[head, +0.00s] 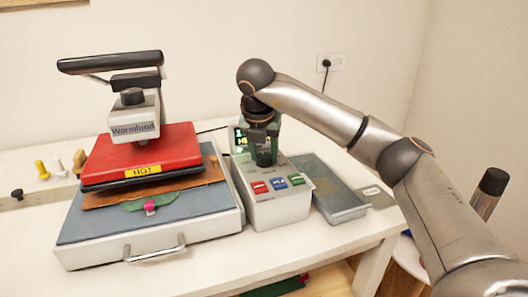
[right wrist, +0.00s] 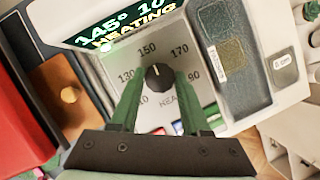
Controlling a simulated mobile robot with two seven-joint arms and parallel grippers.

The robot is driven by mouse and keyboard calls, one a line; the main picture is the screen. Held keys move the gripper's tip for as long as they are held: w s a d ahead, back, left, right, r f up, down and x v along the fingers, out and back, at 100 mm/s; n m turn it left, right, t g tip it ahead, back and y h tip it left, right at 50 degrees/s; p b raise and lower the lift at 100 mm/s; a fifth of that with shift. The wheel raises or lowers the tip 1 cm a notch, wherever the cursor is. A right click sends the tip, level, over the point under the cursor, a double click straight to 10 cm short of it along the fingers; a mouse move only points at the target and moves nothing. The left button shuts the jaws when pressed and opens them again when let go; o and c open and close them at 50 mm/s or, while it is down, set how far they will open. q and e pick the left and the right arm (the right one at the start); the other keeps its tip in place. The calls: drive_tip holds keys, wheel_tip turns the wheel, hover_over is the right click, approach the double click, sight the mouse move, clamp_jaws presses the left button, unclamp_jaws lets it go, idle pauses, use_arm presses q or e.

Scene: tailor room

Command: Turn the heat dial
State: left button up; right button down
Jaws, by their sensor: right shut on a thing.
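The heat dial (right wrist: 158,77) is a round black knob with a white pointer mark, on a grey plate with numbers from about 130 to 170. Its mark points up, near 150. The dial sits on the white control box (head: 285,209), and my gripper hides it in the head view. My right gripper (head: 263,158) comes down over the box. In the right wrist view its green fingers (right wrist: 160,80) stand on both sides of the dial, shut on it. The display (right wrist: 120,28) reads 145° and HEATING. My left gripper is not in view.
A heat press with a red top plate (head: 150,148) marked HOT stands left of the box. A grey metal tray (head: 341,205) lies close on the right. Red, blue and green buttons (head: 278,182) are on the box front. The white table (head: 205,265) is clear in front.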

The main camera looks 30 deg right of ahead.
drive_tip(key=shift+c, duration=1.8)
unclamp_jaws()
drive_tip(key=shift+r, duration=0.1)
drive_tip(key=p+v, duration=0.2)
drive_tip(key=v, duration=1)
drive_tip(key=shift+r, duration=0.2)
